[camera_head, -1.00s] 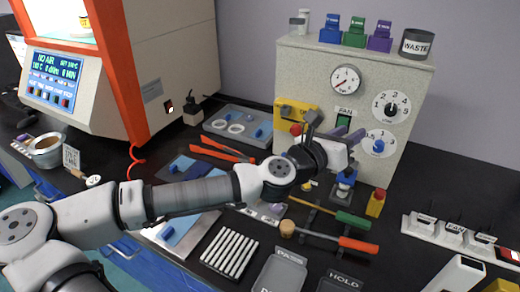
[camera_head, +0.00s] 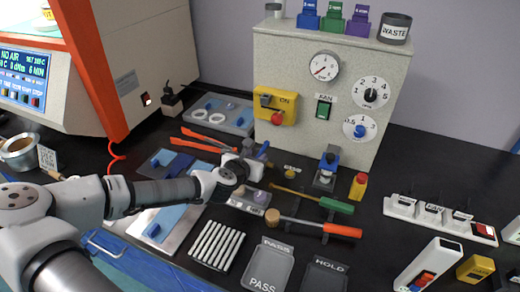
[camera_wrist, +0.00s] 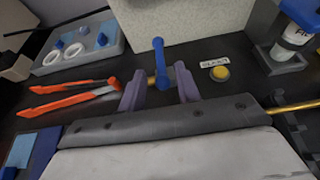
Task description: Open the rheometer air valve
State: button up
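The air valve shows in the wrist view as a blue lever (camera_wrist: 159,62) standing upright on a brass fitting (camera_wrist: 153,82), low in front of the grey cabinet. Its blue tip (camera_head: 263,149) also shows in the head view, mostly hidden by my gripper. My gripper (camera_wrist: 160,88) has its two purple fingers apart, one on each side of the lever, with visible gaps. It seems empty; I cannot tell whether the lever is within finger depth. In the head view my gripper (camera_head: 257,162) is low over the bench. The rheometer screen (camera_head: 25,78) reads NO AIR.
A yellow button (camera_wrist: 220,73) sits right of the lever. Orange-handled pliers (camera_wrist: 70,98) and a grey tray (camera_wrist: 80,50) lie left. The grey cabinet (camera_head: 285,65) stands behind. A blue-topped stand (camera_head: 327,168) and a green-handled tool (camera_head: 335,205) lie right.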

aim_at(261, 152)
jog(key=x, duration=0.5)
jog(key=shift+p, duration=0.4)
grip_shut()
